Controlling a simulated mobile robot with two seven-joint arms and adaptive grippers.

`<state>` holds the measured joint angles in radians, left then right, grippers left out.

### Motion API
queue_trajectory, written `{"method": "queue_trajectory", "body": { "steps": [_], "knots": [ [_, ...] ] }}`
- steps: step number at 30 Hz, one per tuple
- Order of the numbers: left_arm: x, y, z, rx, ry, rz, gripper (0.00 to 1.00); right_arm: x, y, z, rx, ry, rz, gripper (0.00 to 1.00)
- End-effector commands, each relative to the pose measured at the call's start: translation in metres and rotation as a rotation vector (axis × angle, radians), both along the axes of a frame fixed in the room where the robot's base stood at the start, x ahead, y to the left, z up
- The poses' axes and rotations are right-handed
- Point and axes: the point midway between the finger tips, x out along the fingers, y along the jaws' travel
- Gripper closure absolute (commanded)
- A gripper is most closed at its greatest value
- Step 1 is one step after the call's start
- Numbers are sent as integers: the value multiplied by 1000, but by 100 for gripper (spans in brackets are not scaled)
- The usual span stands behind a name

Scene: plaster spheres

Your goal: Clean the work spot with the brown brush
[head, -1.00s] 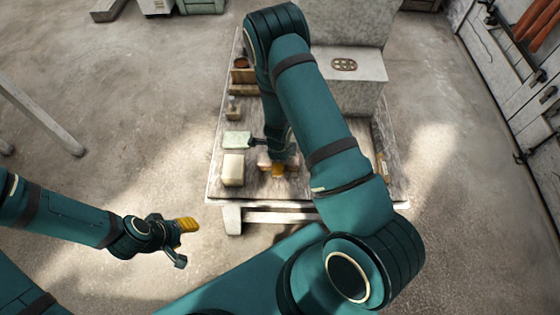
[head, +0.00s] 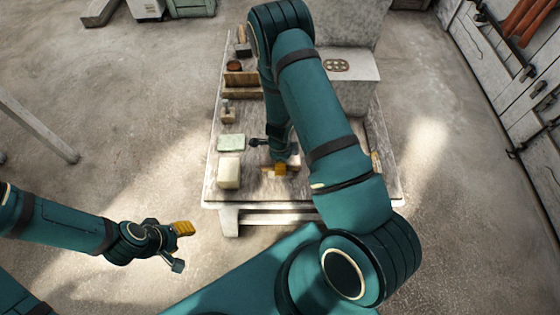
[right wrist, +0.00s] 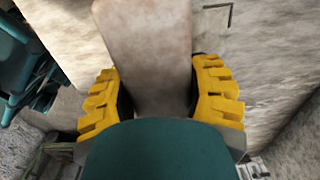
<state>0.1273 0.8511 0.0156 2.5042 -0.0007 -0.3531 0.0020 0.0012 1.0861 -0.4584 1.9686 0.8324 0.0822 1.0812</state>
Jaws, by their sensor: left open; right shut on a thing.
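My right gripper (head: 280,168) is low over the front part of the work table (head: 215,193), partly hidden by its own arm. In the right wrist view, its yellow fingers (right wrist: 160,95) are shut on a pale brown, smooth, block-like thing, which I take to be the brown brush (right wrist: 152,45). No bristles show. In the head view, a bit of brown shows beside the fingertips; I cannot tell whether it touches the table top. My left gripper (head: 181,247) is open and empty, off the table over the floor at the lower left.
A cream block (head: 228,173) and a pale green slab (head: 231,142) lie left of the right gripper. Behind them are a small wooden block (head: 228,115) and a wooden rack (head: 241,86). A large grey block (head: 355,92) stands at the back right.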

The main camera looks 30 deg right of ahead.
Motion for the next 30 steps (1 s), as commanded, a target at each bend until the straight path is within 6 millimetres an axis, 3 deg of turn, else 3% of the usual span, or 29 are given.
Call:
{"method": "queue_trajectory", "body": {
  "steps": [30],
  "knots": [
    [0,0,-9,0,0,0,53,0,0,-12,0,0,0,75]
  ]
}}
